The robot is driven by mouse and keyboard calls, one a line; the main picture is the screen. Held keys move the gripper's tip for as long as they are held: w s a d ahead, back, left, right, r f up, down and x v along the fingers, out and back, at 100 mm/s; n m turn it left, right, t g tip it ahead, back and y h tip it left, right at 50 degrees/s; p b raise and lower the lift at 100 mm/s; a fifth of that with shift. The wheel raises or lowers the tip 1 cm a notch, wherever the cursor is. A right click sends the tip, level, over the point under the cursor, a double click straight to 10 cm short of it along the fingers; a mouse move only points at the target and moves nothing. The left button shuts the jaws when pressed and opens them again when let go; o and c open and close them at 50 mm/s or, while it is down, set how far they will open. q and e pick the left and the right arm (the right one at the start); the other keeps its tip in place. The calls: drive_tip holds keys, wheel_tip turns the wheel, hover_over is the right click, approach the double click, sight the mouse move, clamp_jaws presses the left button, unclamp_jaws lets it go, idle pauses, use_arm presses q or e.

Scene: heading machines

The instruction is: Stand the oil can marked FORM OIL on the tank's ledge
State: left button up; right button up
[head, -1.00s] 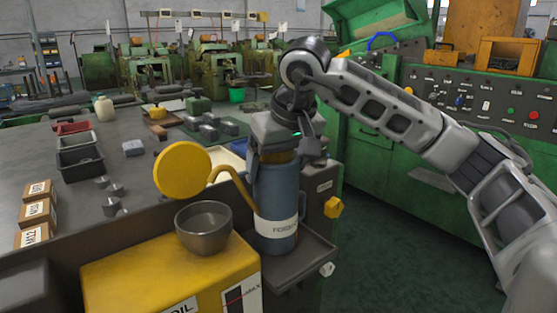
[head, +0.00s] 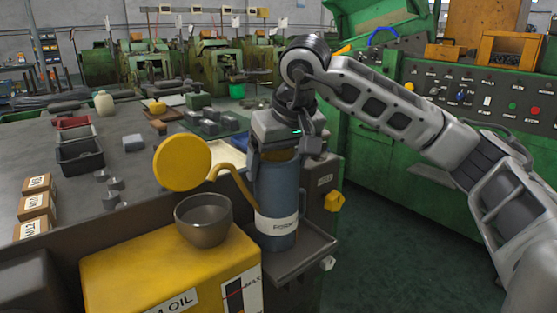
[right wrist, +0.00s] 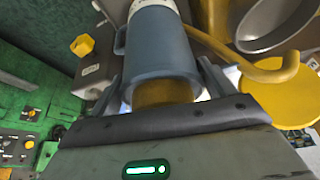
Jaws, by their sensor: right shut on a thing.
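The blue-grey oil can (head: 277,190) has a curved yellow spout and a white label, only partly readable. It is upright over the grey ledge (head: 316,245) at the right side of the yellow tank (head: 165,268). Its base looks at or just above the ledge; I cannot tell whether it touches. My right gripper (head: 280,152) is shut on the can's upper part from above. In the right wrist view the can (right wrist: 160,45) sits between the fingers (right wrist: 165,88). My left gripper is not in view.
A dark bowl-shaped funnel (head: 203,220) and a round yellow lid (head: 182,165) are on the tank, close left of the spout. A yellow knob (head: 334,200) juts out right of the can. The bench (head: 100,215) behind holds boxes, bins and metal blocks.

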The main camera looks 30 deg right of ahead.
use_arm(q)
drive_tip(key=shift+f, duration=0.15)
use_arm(e)
drive_tip(key=shift+f, duration=0.1)
drive_tip(key=o, duration=1.7)
drive_tip(key=shift+f, duration=0.1)
use_arm(q)
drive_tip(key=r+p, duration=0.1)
drive_tip(key=p, duration=0.1)
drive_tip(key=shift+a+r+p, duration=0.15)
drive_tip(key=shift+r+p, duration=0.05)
drive_tip(key=shift+p, duration=0.15)
use_arm(e)
drive_tip(key=v, duration=1.6)
drive_tip(key=shift+s, duration=0.1)
